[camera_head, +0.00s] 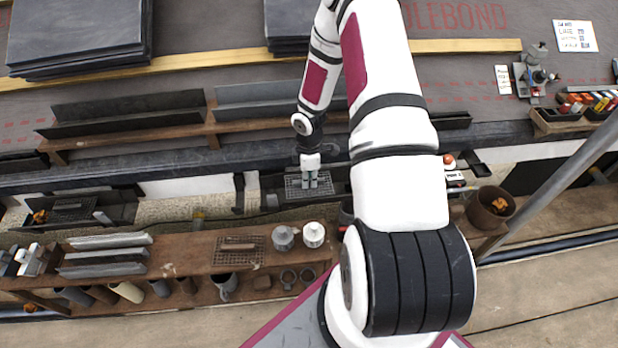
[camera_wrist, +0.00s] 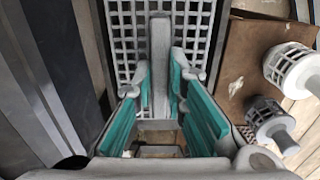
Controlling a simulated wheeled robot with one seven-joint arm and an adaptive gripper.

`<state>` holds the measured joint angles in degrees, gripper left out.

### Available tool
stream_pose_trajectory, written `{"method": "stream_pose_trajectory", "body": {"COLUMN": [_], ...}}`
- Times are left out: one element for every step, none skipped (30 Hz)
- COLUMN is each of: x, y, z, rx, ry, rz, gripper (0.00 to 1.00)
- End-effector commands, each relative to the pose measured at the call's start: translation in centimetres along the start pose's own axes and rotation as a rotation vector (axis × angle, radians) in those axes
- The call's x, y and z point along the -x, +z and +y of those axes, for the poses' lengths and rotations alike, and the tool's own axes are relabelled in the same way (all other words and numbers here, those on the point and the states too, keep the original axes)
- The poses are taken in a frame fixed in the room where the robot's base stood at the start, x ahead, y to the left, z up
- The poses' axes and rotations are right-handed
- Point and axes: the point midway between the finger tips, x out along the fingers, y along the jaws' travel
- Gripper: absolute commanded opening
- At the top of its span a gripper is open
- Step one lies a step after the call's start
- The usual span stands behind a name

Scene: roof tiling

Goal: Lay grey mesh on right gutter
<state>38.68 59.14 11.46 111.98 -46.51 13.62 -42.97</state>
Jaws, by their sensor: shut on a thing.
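The grey mesh (camera_head: 293,188) is a flat grid with square holes and a raised bar. My gripper (camera_head: 309,181) is shut on it, with its fingers on either side of the bar. In the wrist view the mesh (camera_wrist: 122,30) lies beyond my teal-padded fingers (camera_wrist: 160,75). The dark right gutter (camera_head: 342,186) is below the roof edge, and in the head view the mesh is over its middle. I cannot tell whether the mesh touches the gutter or hangs just above it. My fingers hide part of the mesh.
A wooden shelf (camera_head: 190,253) in front holds a rusty mesh (camera_head: 238,249), grey troughs (camera_head: 105,255) and two caged outlets (camera_head: 284,237). A left gutter (camera_head: 115,211) also has a mesh (camera_head: 72,207). A pole (camera_head: 550,185) slants at the right.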

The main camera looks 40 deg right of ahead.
Motion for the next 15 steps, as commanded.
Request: {"method": "stream_pose_trajectory", "body": {"x": [0.02, 0.01, 0.00, -0.01, -0.01, -0.02, -0.02, -0.02, -0.02, -0.02, -0.01, -0.01, -0.01, -0.01, -0.01], "y": [-0.01, -0.01, -0.01, -0.01, -0.01, -0.01, -0.01, -0.01, -0.01, -0.02, -0.01, -0.01, -0.02, -0.02, -0.02], "z": [0.00, 0.00, 0.01, 0.01, 0.01, 0.01, 0.01, 0.01, 0.01, 0.01, 0.01, 0.01, 0.01, 0.01, 0.01], "rx": [0.000, 0.000, 0.000, 0.000, 0.000, 0.000, 0.000, 0.000, 0.000, 0.000, 0.000, 0.000, 0.000, 0.000, 0.000], "ry": [0.000, 0.000, 0.000, 0.000, 0.000, 0.000, 0.000, 0.000, 0.000, 0.000, 0.000, 0.000, 0.000, 0.000, 0.000], "rz": [0.000, 0.000, 0.000, 0.000, 0.000, 0.000, 0.000, 0.000, 0.000, 0.000, 0.000, 0.000, 0.000, 0.000, 0.000], "gripper": [0.00, 0.00, 0.00, 0.00, 0.00, 0.00, 0.00, 0.00, 0.00, 0.00, 0.15, 0.24, 0.31, 0.36, 0.36]}}
